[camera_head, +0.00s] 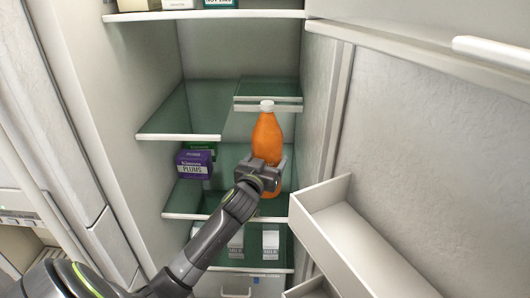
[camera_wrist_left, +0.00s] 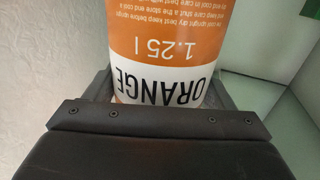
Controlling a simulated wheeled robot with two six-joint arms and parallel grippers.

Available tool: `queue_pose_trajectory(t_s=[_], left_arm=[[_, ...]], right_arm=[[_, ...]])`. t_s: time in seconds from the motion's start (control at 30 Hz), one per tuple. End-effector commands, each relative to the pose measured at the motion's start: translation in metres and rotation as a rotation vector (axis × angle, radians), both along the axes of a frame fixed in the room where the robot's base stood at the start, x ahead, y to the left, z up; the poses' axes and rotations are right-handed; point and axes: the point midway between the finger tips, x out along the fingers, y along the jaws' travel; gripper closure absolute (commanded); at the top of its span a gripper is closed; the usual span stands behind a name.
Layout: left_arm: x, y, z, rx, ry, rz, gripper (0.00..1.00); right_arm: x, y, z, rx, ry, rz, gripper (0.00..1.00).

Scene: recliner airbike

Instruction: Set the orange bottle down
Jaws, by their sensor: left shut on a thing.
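The orange bottle (camera_head: 267,138) has a white cap and stands upright in the head view, inside the open fridge. My left gripper (camera_head: 265,168) is shut on its lower half. The bottle's base shows just below the gripper, near the shelf (camera_head: 225,215); I cannot tell whether it touches the shelf. In the left wrist view the bottle's label (camera_wrist_left: 165,60) fills the space between the jaws, with the word ORANGE upside down. My right gripper is not in view.
A purple plums box (camera_head: 194,163) stands on the same shelf to the left, with a green item behind it. A shorter glass shelf (camera_head: 268,104) is close to the bottle's cap. White cartons (camera_head: 270,243) stand on the shelf below. The open door's bin (camera_head: 345,240) is at the right.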

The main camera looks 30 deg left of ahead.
Motion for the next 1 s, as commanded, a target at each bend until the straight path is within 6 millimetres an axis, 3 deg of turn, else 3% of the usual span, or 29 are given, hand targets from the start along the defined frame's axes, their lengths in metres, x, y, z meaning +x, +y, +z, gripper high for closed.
queue_pose_trajectory(t_s=[0.07, 0.4, 0.77, 0.8, 0.97, 1.0], left_arm=[[0.001, -0.001, 0.001, 0.003, -0.011, -0.005, 0.94], [0.001, -0.002, -0.033, 0.005, -0.010, -0.005, 0.94], [0.001, -0.002, -0.037, 0.004, -0.012, -0.006, 0.94], [0.000, 0.000, -0.042, 0.001, -0.001, -0.001, 0.22], [0.000, 0.000, -0.041, 0.001, -0.001, -0.001, 0.02], [0.000, 0.000, -0.041, 0.001, -0.001, -0.001, 0.02]], right_arm=[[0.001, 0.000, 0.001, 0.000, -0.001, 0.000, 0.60], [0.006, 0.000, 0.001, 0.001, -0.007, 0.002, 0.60], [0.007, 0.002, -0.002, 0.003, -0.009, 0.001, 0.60], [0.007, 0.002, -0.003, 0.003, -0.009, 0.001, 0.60], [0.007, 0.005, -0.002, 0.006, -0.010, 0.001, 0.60], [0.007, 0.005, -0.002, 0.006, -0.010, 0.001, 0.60]])
